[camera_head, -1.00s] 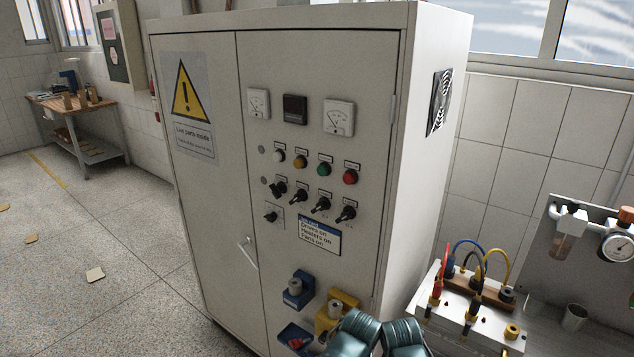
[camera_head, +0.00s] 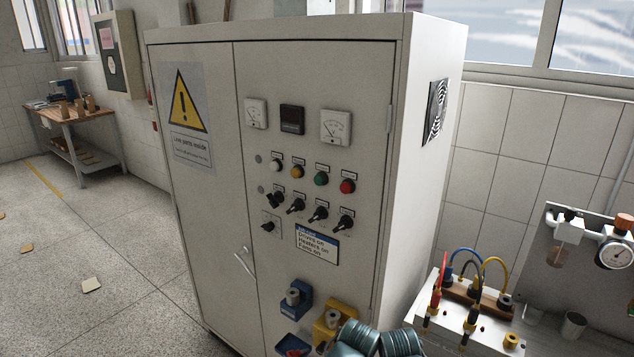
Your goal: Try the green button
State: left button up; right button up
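The green button (camera_head: 321,178) is on the front of the grey control cabinet (camera_head: 212,220), in a row with a white button (camera_head: 277,165), an orange button (camera_head: 299,171) and a red button (camera_head: 347,186). Nothing covers it. Two dark teal ribbed parts (camera_head: 378,339) show at the bottom edge, below and right of the buttons; they look like parts of my own arms. I see no gripper fingertips in the view.
Black rotary switches (camera_head: 318,214) sit just below the buttons, above a label card (camera_head: 317,244). Blue (camera_head: 296,301) and yellow (camera_head: 334,320) holders stick out low on the cabinet front. A wired test box (camera_head: 470,312) stands at the right. The floor at left is mostly clear.

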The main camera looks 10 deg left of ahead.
aim_at(319, 180)
jog(key=i+l+z, duration=0.55)
jog(key=l, duration=0.25)
jog(key=i+l+u, duration=0.15)
jog(key=l+u, duration=1)
jog(key=k+j, duration=0.05)
